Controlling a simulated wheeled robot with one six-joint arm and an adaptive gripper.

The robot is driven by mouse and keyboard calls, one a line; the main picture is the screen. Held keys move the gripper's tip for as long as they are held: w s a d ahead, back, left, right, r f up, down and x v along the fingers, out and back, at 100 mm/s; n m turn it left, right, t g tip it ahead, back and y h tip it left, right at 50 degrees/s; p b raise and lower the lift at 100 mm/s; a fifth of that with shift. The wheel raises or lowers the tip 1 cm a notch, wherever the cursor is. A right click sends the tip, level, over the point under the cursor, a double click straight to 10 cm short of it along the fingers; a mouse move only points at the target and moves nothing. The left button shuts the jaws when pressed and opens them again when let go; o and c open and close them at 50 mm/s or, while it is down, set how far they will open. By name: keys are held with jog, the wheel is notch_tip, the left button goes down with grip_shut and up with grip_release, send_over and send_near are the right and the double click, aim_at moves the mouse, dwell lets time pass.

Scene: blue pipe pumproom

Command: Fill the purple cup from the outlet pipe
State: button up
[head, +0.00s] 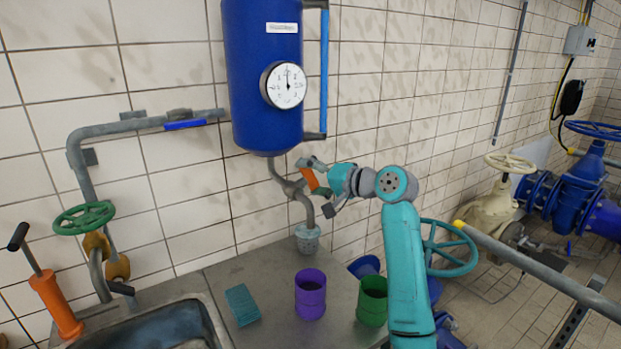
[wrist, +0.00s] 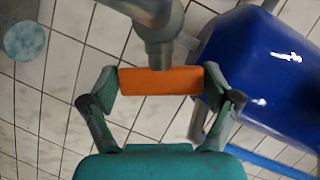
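The purple cup (head: 310,296) stands upright on the grey counter. My gripper (head: 318,187) is at this lever. In the wrist view my gripper's fingers (wrist: 160,88) are spread wide, one near each end of the lever. Whether they touch it is unclear. The purple cup's inside is dark.
A green cup (head: 372,303) stands right of the purple cup, near my arm. A teal sponge-like block (head: 242,305) lies left of it. A sink (head: 160,330) is at front left. The blue tank (head: 266,120) hangs above my gripper.

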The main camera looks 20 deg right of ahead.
dwell(0.3)
jog(key=v, duration=1.2)
jog(key=shift+f, duration=0.1)
jog(key=shift+s, duration=0.15)
